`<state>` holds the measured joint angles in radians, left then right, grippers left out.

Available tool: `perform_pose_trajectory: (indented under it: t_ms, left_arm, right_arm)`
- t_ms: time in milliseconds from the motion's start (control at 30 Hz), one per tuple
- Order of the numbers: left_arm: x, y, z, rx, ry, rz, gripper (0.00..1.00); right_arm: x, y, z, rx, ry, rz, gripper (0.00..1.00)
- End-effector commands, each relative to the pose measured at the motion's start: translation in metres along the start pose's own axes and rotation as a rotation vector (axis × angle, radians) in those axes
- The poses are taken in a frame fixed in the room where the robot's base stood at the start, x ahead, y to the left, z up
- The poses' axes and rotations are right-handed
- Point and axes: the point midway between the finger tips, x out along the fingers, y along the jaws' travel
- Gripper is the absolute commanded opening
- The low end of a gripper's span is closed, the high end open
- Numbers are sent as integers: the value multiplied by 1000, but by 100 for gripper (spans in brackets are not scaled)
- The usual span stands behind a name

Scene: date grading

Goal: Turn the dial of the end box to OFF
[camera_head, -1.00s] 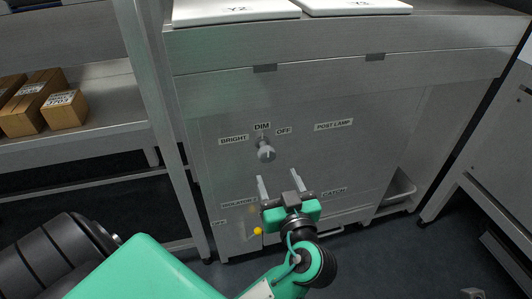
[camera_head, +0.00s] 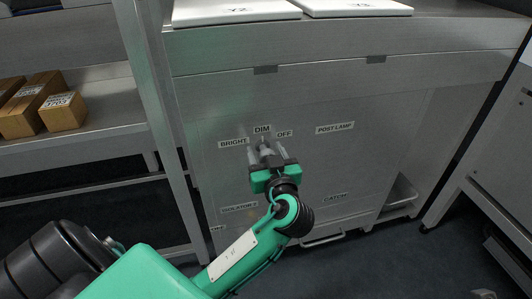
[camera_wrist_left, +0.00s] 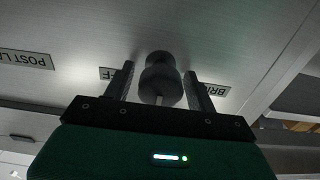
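The grey dial (camera_head: 265,143) stands out from the front panel (camera_head: 300,170) of the end box, under the DIM label (camera_head: 262,129). The BRIGHT label (camera_head: 233,143) is to its left and the OFF label (camera_head: 285,133) to its right. My left gripper (camera_head: 267,154) is at the dial, one finger on each side. In the left wrist view the dial (camera_wrist_left: 160,80) sits between the open fingers (camera_wrist_left: 160,88), with a visible gap on both sides. A pale mark shows on the dial's near end. Its pointing is mostly hidden in the head view. My right gripper is not in view.
A POST LAMP label (camera_head: 335,128) is right of the dial; an isolator label (camera_head: 239,208) and a catch label (camera_head: 334,196) are lower. Two white boards (camera_head: 235,11) lie on top. A shelf (camera_head: 100,125) with cartons (camera_head: 62,111) stands left. A grey bin (camera_head: 402,190) is low right.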

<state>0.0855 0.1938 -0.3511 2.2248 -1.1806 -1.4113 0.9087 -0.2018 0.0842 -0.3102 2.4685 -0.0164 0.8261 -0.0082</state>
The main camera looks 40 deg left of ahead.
Motion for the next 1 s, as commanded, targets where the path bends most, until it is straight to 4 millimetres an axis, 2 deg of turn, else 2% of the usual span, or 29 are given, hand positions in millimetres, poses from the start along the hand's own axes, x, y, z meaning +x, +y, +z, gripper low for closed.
perform_pose_trajectory:
  t_ms: [33, 200, 567, 733, 833, 1000]
  left_arm:
    - [0, 0, 0, 0, 0, 0, 46]
    - [0, 0, 0, 0, 0, 0, 15]
    - [0, 0, -2, 55, -2, -1, 15]
    - [0, 1, -3, 154, -3, -1, 15]
    - [0, 1, -4, 236, -5, -1, 15]
    - [-1, 2, -3, 361, -3, 0, 15]
  right_arm:
    - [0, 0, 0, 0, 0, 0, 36]
    - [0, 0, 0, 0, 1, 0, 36]
    - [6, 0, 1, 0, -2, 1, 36]
    - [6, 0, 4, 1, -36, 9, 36]
    - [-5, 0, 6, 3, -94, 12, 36]
    - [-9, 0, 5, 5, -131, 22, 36]
